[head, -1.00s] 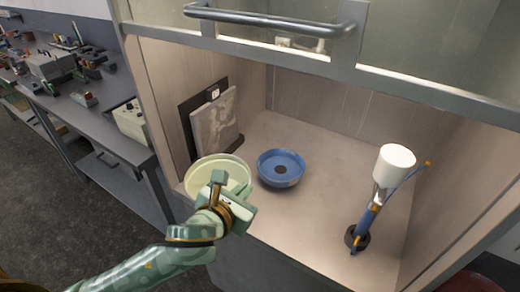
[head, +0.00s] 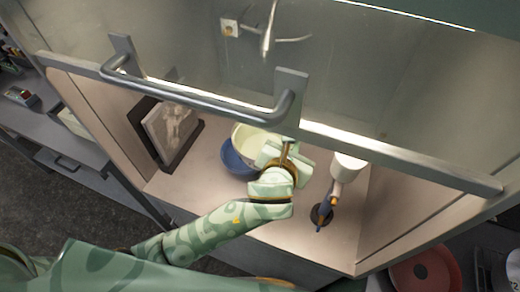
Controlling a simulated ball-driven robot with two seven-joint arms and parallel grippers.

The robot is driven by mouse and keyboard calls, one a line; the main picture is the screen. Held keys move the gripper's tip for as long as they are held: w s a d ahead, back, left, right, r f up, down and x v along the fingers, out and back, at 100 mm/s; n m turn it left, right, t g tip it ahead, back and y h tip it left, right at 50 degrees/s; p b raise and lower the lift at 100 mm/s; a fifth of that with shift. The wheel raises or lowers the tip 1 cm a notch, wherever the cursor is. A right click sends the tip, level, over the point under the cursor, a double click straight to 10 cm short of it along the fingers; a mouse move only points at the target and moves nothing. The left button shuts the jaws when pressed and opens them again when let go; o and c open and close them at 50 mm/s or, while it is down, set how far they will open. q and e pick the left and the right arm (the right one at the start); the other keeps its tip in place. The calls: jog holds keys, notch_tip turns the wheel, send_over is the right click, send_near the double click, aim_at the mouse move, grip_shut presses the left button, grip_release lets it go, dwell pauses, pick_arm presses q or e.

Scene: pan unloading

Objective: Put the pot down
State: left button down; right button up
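The pale cream-green pot (head: 250,134) is inside the hood, partly hidden by my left gripper (head: 284,160). My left gripper is at the pot's right side and appears shut on it; its fingertips are partly hidden by its own body. The pot overlaps the blue bowl (head: 236,161) from this angle, covering much of it. I cannot tell whether the pot touches the bowl or is held above it. My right gripper is not in view.
Framed panels (head: 172,130) lean at the left wall. The glass sash with its grey handle (head: 200,97) hangs in front. Bare hood floor (head: 290,232) shows near the front.

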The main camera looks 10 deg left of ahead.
aim_at(273, 138)
pick_arm(q)
jog(key=w+a+f, duration=0.1)
jog(key=a+f, duration=0.1)
jog(key=w+a+f+b, duration=0.1)
jog(key=w+a+f, duration=0.2)
jog(key=a+f, duration=0.1)
jog(key=shift+w+f+b, duration=0.2)
jog(key=shift+w+b, duration=0.15)
jog(key=f, duration=0.1)
jog(key=f+b, duration=0.1)
jog(key=f, duration=0.2)
jog(key=shift+w+a, duration=0.3)
jog(key=shift+a, duration=0.1)
jog(key=shift+f, duration=0.15)
jog(key=shift+f, duration=0.15)
jog(key=c, duration=1.7)
grip_release()
jog(key=shift+o, duration=0.4)
